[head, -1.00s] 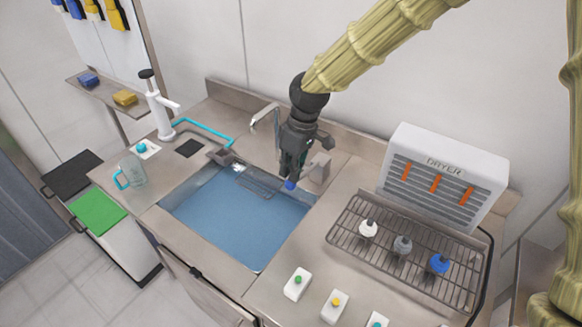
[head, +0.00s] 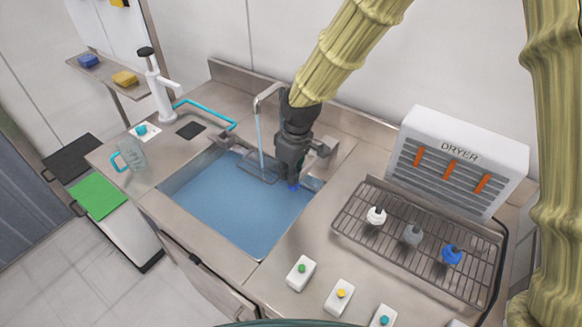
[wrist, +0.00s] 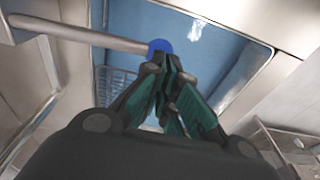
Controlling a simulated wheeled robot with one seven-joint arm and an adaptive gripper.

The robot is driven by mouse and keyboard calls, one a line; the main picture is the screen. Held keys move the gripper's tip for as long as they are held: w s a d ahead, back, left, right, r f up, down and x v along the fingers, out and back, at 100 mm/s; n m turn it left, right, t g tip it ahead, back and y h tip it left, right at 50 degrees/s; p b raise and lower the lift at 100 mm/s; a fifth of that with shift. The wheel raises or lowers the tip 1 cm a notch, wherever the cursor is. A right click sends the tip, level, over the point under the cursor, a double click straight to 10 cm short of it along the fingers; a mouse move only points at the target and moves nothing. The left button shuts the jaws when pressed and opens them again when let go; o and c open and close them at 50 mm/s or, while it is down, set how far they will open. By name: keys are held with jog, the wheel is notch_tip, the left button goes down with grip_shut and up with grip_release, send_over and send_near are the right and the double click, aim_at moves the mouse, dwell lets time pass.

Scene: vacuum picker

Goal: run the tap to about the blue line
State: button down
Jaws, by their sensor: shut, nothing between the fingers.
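The tap (head: 268,93) stands behind the sink (head: 250,262), and a thin stream of water (head: 260,142) falls from its spout into the basin. The basin looks blue inside; I cannot tell the water level or make out a separate blue line. My gripper (head: 291,180) is shut and empty at the basin's right rear. In the wrist view, the closed fingertips (wrist: 166,62) are right beside or touching the blue knob (wrist: 158,47) on the end of a metal lever (wrist: 85,35). The knob also shows under my fingers in the head view (head: 294,187).
A clear jug with a cyan handle (head: 131,156) and a white pump (head: 158,90) stand left of the sink. A wire rack (head: 350,232) with small coloured items sits before the dryer (head: 460,155). Button boxes (head: 301,273) line the front counter.

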jog(key=shift+s+f, duration=0.3)
jog(key=shift+s, duration=0.15)
jog(key=shift+f, duration=0.2)
jog(key=shift+s+f, duration=0.1)
jog(key=shift+s, duration=0.05)
dwell(0.5)
notch_tip(320, 180, up, 15)
jog(key=s, duration=0.2)
jog(key=shift+a+f+p, duration=0.15)
jog(key=shift+p, duration=0.2)
dwell(0.7)
